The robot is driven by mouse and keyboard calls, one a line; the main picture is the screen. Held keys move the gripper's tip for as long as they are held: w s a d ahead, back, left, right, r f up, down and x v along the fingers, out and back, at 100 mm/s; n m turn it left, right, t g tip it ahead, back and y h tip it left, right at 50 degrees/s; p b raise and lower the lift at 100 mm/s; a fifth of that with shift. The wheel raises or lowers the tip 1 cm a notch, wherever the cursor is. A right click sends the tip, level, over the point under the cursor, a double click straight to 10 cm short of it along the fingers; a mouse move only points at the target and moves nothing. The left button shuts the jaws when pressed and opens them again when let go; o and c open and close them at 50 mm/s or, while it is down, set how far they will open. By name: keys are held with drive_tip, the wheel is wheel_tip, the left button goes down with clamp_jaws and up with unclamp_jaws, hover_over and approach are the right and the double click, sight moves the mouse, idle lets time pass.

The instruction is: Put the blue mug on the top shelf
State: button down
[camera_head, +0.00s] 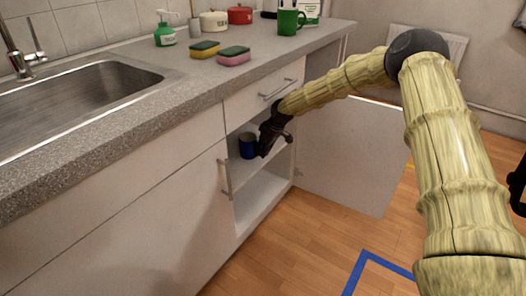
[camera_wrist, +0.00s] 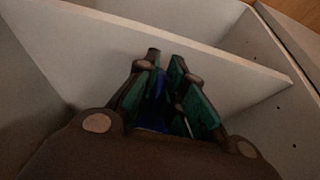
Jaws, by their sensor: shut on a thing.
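The blue mug (camera_head: 248,146) is inside the open cabinet under the counter, at the level of the top shelf (camera_head: 279,160). My gripper (camera_head: 264,150) reaches in from the right and is shut on the mug. In the wrist view, blue shows between the teal finger pads of my gripper (camera_wrist: 164,72), and most of the mug is hidden. A pale shelf board (camera_wrist: 100,58) lies beyond the fingers there. I cannot tell whether the mug's base touches the shelf.
The cabinet door (camera_head: 345,155) stands open at the right. A closed drawer (camera_head: 262,98) is just above the opening. The counter (camera_head: 190,88) carries a green mug (camera_head: 290,21), two sponges (camera_head: 233,56), a soap bottle (camera_head: 165,34) and pots. A lower compartment (camera_head: 262,195) looks empty.

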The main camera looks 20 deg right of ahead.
drive_tip(key=shift+f, duration=0.1)
drive_tip(key=c, duration=1.5)
unclamp_jaws()
